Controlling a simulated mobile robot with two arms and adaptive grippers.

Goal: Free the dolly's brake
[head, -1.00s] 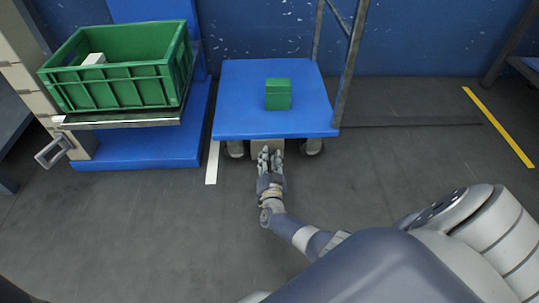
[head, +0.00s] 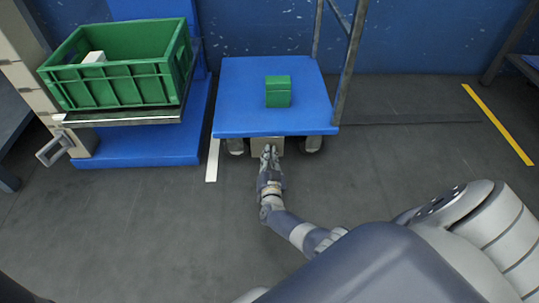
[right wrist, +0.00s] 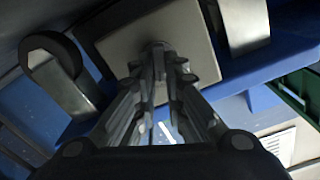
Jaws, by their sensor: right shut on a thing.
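The dolly (head: 240,105) is a blue flat platform on casters, standing against the back wall. Under its front edge is a beige brake plate (head: 258,142), also large at the top of the right wrist view (right wrist: 195,35). My right gripper (head: 268,149) is at this plate, below the platform edge. In the right wrist view its fingers (right wrist: 157,62) meet on a small grey stub, the brake's handle (right wrist: 158,44), in front of the plate. The fingers hide most of the handle, so its position cannot be told. My left gripper is not in view.
A green block (head: 278,92) sits on the dolly. A green crate (head: 115,85) with a white item inside stands on a blue lift stand (head: 150,150) at left. A grey metal post (head: 348,65) rises at the dolly's right. The floor in front is clear.

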